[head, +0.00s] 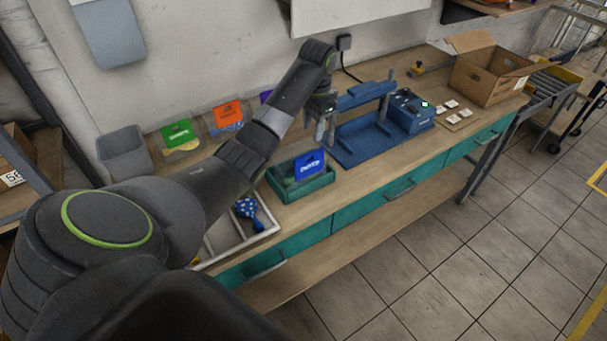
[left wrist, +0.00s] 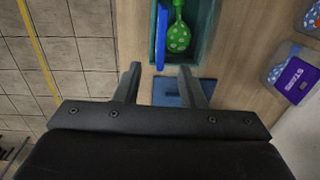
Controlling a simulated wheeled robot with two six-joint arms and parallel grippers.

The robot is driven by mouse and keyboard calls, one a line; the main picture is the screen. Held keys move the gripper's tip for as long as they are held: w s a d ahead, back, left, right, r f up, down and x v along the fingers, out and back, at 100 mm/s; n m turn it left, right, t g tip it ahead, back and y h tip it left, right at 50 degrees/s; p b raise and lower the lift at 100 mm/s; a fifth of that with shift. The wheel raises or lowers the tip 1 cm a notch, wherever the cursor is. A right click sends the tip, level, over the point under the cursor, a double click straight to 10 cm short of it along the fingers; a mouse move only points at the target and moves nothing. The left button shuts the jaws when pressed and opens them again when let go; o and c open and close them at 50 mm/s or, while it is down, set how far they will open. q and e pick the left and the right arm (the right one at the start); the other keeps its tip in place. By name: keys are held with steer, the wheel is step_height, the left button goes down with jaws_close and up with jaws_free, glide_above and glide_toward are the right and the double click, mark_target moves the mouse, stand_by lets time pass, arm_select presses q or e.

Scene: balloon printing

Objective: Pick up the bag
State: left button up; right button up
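Bags with coloured headers stand along the back of the bench in the head view: a green-topped bag (head: 177,134), an orange-topped bag (head: 228,116) and a purple-topped one (head: 266,97), mostly hidden by my arm. A blue-headed bag (head: 309,165) stands in a teal tray (head: 318,184); its blue header (left wrist: 161,38) shows nearly edge-on in the left wrist view, beside a green dotted balloon (left wrist: 178,38). My left gripper (head: 325,124) is above the bench, behind the tray and left of the blue machine. Its fingers (left wrist: 161,76) are open and empty. My right gripper is out of view.
A blue machine (head: 350,145) stands right of the tray. A white tray (head: 262,232) with a blue dotted balloon (head: 248,211) lies at the front left. A grey bin (head: 126,153), white squares (head: 453,104) and a cardboard box (head: 487,75) also stand on the bench.

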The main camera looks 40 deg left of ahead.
arm_select(q)
steer(key=b, duration=0.6)
glide_above(313, 160)
steer(key=f, duration=0.7)
steer(key=shift+s+f, duration=0.3)
steer(key=shift+f, duration=0.3)
step_height(313, 160, down, 4)
steer(key=shift+w+d+f+p, duration=0.1)
steer(key=shift+w+f+p, duration=0.05)
steer(key=shift+p, duration=0.85)
steer(key=shift+f, duration=0.25)
jaws_close()
